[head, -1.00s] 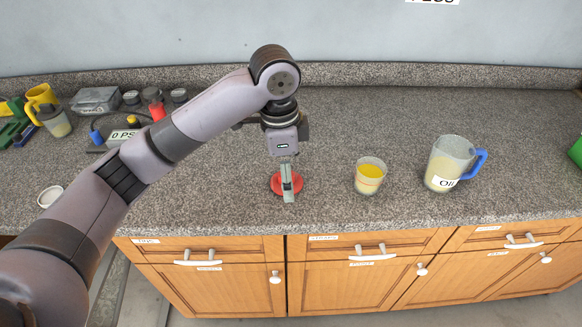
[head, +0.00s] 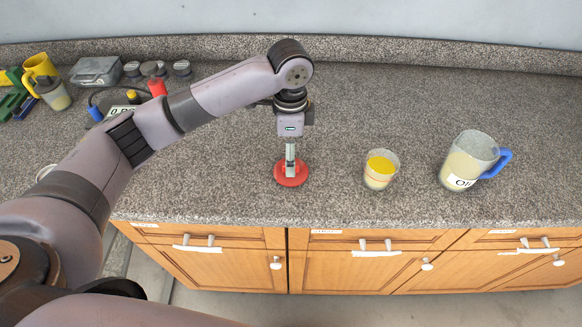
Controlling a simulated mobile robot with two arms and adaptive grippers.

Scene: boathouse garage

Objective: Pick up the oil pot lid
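A red round lid (head: 292,173), which looks like the oil pot lid, lies flat on the speckled grey counter near its front edge. My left gripper (head: 291,172) points straight down over the middle of the lid, its fingertips at the lid's centre. The fingers are seen edge-on as one narrow shape, so I cannot tell whether they are open or shut on a knob. They hide the centre of the lid. A clear pot (head: 472,158) with a blue handle and an "Oil" label stands to the right. My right gripper is not in view.
A glass with yellow liquid (head: 381,169) stands between the lid and the pot. The counter behind the lid is clear.

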